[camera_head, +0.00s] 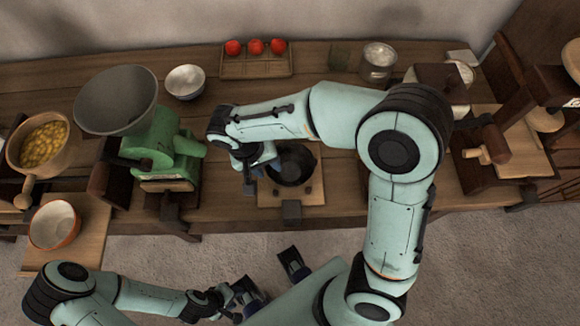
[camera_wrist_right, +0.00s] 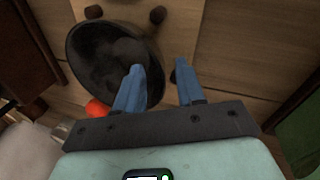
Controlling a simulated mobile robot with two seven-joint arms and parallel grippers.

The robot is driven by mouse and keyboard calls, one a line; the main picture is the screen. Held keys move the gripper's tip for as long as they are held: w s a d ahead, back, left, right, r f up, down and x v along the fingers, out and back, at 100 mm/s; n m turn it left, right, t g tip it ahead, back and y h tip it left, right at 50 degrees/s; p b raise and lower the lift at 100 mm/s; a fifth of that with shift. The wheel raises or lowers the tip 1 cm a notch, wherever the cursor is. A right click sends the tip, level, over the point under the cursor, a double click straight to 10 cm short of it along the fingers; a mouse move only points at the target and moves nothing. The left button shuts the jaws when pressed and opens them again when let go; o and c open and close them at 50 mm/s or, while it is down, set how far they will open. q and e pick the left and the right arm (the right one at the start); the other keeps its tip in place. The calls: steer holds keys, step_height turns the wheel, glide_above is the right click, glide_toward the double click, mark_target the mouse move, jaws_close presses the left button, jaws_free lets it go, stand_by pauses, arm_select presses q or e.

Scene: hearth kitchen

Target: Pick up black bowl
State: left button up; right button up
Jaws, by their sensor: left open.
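The black bowl (camera_head: 294,166) sits on a small wooden board at the front middle of the counter. It also shows in the right wrist view (camera_wrist_right: 90,62), upper left, with its dark inside facing me. My right gripper (camera_head: 254,172) is at the bowl's left side in the head view. In the right wrist view its two blue fingers (camera_wrist_right: 160,80) are spread apart. One finger overlaps the bowl's inside and the other is outside the rim; contact cannot be told. My left gripper (camera_head: 245,298) is open and empty, low in the head view, away from the counter.
A green grinder (camera_head: 165,150) with a grey hopper stands left of the bowl. A white bowl (camera_head: 185,81) and a tray (camera_head: 255,66) with red fruit are behind. A metal pot (camera_head: 378,62) stands at the back right. An orange-rimmed bowl (camera_head: 54,225) is at far left.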

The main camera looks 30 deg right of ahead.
steer(key=shift+d+f, duration=0.15)
steer(key=shift+f, duration=0.45)
jaws_close()
steer(key=shift+r, duration=0.15)
